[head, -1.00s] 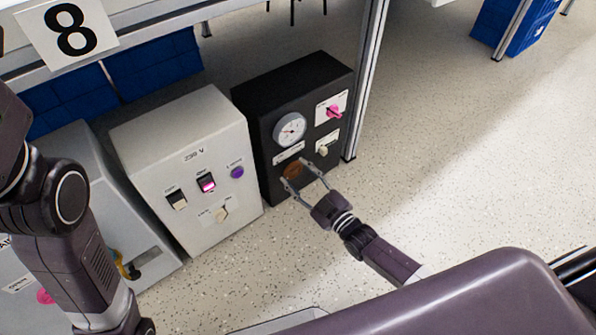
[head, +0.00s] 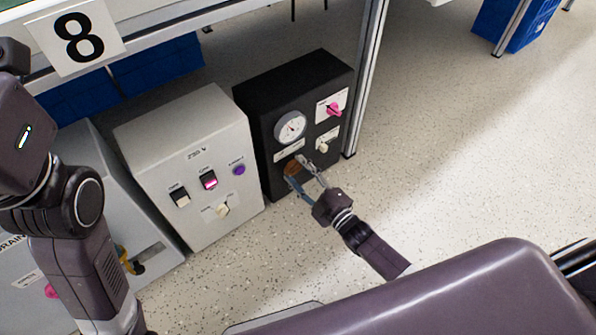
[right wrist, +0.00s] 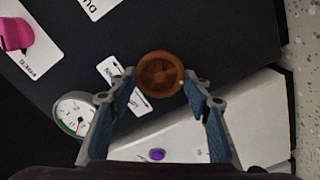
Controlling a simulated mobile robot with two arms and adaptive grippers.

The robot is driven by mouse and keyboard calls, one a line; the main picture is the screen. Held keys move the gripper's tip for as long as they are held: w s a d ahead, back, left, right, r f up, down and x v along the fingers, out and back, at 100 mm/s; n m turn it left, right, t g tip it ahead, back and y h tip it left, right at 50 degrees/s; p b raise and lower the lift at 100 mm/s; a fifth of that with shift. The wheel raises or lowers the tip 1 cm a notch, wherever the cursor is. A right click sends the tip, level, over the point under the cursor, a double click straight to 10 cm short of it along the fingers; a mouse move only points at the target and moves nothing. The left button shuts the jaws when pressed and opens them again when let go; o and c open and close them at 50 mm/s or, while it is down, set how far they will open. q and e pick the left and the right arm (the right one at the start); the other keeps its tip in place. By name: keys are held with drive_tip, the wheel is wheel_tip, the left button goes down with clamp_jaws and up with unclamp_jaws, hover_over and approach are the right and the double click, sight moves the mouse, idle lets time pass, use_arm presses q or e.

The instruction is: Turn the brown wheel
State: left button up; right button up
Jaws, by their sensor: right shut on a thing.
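The brown wheel (head: 292,167) is a small round knob low on the front of the black box (head: 267,163). My right gripper (head: 297,170) reaches it from the lower right and is shut on it. In the head view the fingers partly cover the wheel. My left arm shows at the left of the head view, but its gripper is not seen.
The black box also carries a round gauge (head: 290,127), a pink rotary switch (head: 333,109) and a small pale knob (head: 323,146). A white box (head: 176,156) stands close on its left. A metal table leg (head: 364,85) stands right behind. Open floor lies to the right.

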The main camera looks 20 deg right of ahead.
drive_tip(key=o, duration=1.2)
drive_tip(key=shift+c, duration=0.2)
drive_tip(key=shift+s, duration=0.15)
drive_tip(key=v, duration=1.1)
drive_tip(key=shift+s+d, duration=0.15)
drive_tip(key=shift+s, duration=0.25)
